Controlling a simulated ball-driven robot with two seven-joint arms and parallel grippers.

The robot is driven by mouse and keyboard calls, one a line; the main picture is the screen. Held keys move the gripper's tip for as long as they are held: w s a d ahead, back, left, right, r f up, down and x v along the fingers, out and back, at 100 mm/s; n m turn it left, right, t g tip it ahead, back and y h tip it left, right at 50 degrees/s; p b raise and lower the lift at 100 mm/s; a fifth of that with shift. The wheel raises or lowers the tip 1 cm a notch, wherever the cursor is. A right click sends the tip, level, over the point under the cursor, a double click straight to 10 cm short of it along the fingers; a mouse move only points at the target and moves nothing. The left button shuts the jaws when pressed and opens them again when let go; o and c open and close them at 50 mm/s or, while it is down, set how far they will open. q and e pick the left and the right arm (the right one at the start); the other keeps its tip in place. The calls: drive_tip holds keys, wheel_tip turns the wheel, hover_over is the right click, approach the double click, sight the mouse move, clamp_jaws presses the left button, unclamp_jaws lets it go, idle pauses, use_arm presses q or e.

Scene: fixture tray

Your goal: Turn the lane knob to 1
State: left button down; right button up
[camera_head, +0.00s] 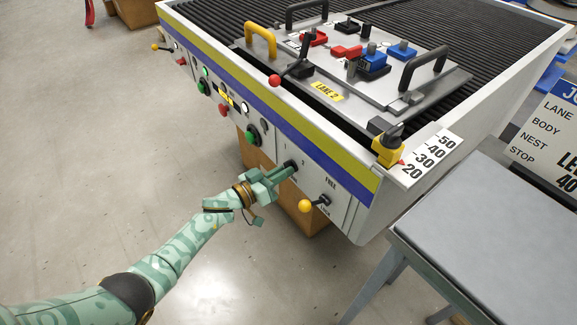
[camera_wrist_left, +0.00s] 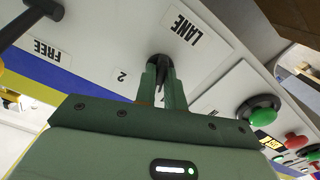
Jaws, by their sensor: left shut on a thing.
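The lane knob (camera_head: 291,165) is a small black knob on the white front panel of the conveyor, below the blue and yellow stripes. My left gripper (camera_head: 285,172) reaches it from the lower left and is shut on it. In the left wrist view, the knob (camera_wrist_left: 159,62) shows dark between the two green fingers of the gripper (camera_wrist_left: 161,82). The LANE label (camera_wrist_left: 183,24) is beside the knob, and a "2" mark (camera_wrist_left: 122,75) is on the panel to its left. The fingers cover much of the knob, so I cannot tell where it points. My right gripper is not in view.
A yellow-ball lever (camera_head: 306,205) with FREE and LOCK labels sits right of the knob. A green button (camera_head: 253,135) is to its left. Above lies the fixture tray (camera_head: 425,97) with a yellow LANE 2 plate (camera_head: 327,92). A grey table (camera_head: 495,220) stands at right.

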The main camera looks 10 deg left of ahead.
use_arm(q)
drive_tip(key=shift+n, duration=0.7)
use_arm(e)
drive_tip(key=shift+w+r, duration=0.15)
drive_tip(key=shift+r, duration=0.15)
use_arm(q)
drive_tip(key=shift+r, duration=0.15)
drive_tip(key=c, duration=1.5)
unclamp_jaws()
drive_tip(key=shift+a+p, duration=0.1)
drive_tip(key=shift+p, duration=0.2)
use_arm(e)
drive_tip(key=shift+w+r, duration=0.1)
use_arm(q)
drive_tip(key=p+v, duration=0.2)
drive_tip(key=v, duration=0.3)
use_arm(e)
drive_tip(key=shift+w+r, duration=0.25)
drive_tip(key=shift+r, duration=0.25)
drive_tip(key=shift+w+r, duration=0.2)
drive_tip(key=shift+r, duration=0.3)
